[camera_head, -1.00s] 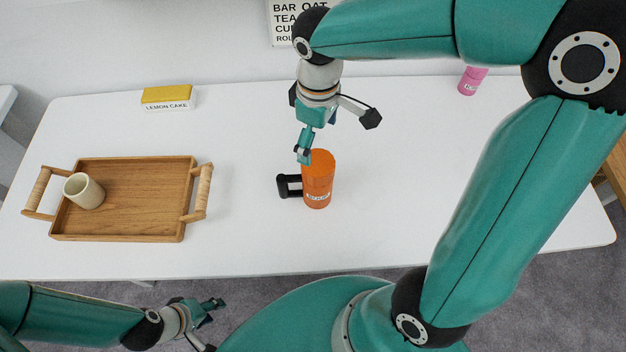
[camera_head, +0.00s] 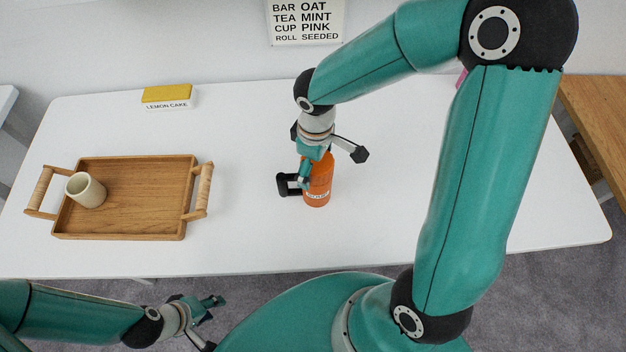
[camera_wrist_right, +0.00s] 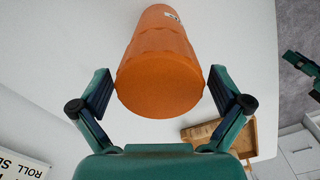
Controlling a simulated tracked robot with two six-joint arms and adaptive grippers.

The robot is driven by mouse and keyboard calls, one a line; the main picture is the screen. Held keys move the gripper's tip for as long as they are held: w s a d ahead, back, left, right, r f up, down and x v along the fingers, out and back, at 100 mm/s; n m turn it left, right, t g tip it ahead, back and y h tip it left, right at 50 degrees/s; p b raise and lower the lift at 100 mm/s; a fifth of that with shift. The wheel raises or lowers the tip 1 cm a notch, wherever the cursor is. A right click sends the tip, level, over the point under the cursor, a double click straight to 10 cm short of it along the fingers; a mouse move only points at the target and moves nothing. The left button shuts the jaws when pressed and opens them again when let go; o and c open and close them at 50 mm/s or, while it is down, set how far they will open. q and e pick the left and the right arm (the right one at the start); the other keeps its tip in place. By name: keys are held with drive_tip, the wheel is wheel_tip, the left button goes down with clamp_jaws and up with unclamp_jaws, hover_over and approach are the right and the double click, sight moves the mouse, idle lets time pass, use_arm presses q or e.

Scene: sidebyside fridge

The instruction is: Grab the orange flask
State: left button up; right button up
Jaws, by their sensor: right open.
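In the right wrist view the flask (camera_wrist_right: 160,70) lies ahead between the two spread fingers of my right gripper (camera_wrist_right: 162,94), with a gap seen on each side. My left gripper (camera_head: 208,312) is low at the left, off the table's front edge, and looks empty; its finger opening is unclear.
A wooden tray (camera_head: 130,232) with a beige cup (camera_head: 86,190) is on the left of the table (camera_head: 245,245). A yellow lemon cake box (camera_head: 167,96) stands at the back. A pink object (camera_head: 461,78) is mostly hidden behind my right arm. The table between tray and flask is clear.

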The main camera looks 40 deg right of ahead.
drive_tip(key=c, duration=1.8)
drive_tip(key=shift+r, duration=0.1)
